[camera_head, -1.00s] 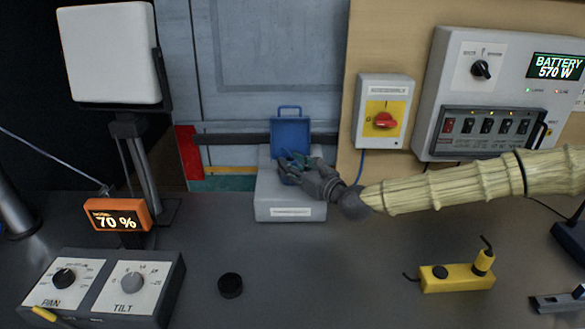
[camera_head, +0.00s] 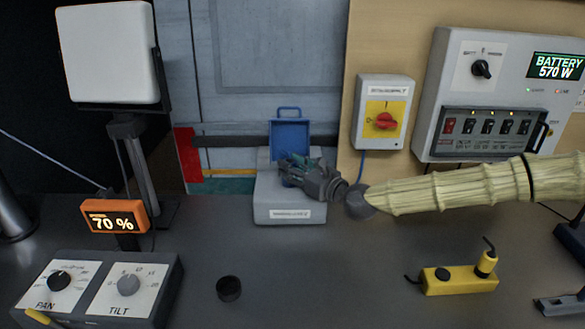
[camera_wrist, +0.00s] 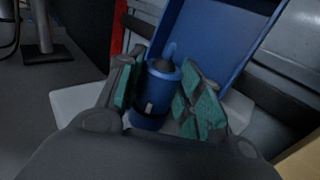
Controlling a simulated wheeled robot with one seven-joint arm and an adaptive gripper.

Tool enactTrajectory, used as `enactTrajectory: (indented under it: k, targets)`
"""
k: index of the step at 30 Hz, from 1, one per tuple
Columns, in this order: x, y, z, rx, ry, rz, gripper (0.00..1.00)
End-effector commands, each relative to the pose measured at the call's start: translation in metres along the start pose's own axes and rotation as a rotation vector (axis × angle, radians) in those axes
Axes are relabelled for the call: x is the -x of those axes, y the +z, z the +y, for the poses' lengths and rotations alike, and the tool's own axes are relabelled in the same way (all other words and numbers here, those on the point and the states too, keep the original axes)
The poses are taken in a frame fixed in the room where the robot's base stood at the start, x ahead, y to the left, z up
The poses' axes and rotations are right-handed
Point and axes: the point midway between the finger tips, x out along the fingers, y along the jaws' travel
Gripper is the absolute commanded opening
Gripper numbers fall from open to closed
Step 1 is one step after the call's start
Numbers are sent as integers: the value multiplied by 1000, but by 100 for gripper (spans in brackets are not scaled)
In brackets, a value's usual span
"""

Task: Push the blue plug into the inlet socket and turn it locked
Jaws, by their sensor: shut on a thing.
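The grey inlet box (camera_head: 290,208) stands on the counter against the back wall, with its blue lid (camera_head: 290,134) raised. My gripper (camera_head: 291,170) reaches in from the right, in front of the lid. In the wrist view, the green-padded fingers (camera_wrist: 162,95) are closed around the blue plug (camera_wrist: 163,82). The plug is a blue cylinder with a small white mark on its side. A wider blue ring (camera_wrist: 148,121) shows just below it, low between the fingers. The lid (camera_wrist: 215,40) rises behind the plug. How deep the plug sits is hidden, and so is the socket's opening.
A switch box with a red knob (camera_head: 385,121) and the battery panel (camera_head: 440,80) are on the wall to the right. A yellow device (camera_head: 460,279) and a black round cap (camera_head: 229,288) lie on the counter. The pan-tilt control box (camera_head: 100,285) is at front left.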

Motion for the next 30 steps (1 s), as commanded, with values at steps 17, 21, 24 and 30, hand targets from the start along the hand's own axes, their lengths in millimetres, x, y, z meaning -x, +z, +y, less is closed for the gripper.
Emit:
enactTrajectory:
  k: [17, 21, 24, 30]
  targets:
    - [-1, 0, 0, -1, 26, -3, 9]
    - [-1, 0, 0, -1, 34, -3, 9]
    - [-1, 0, 0, -1, 40, -3, 9]
    - [-1, 0, 0, -2, 50, -3, 9]
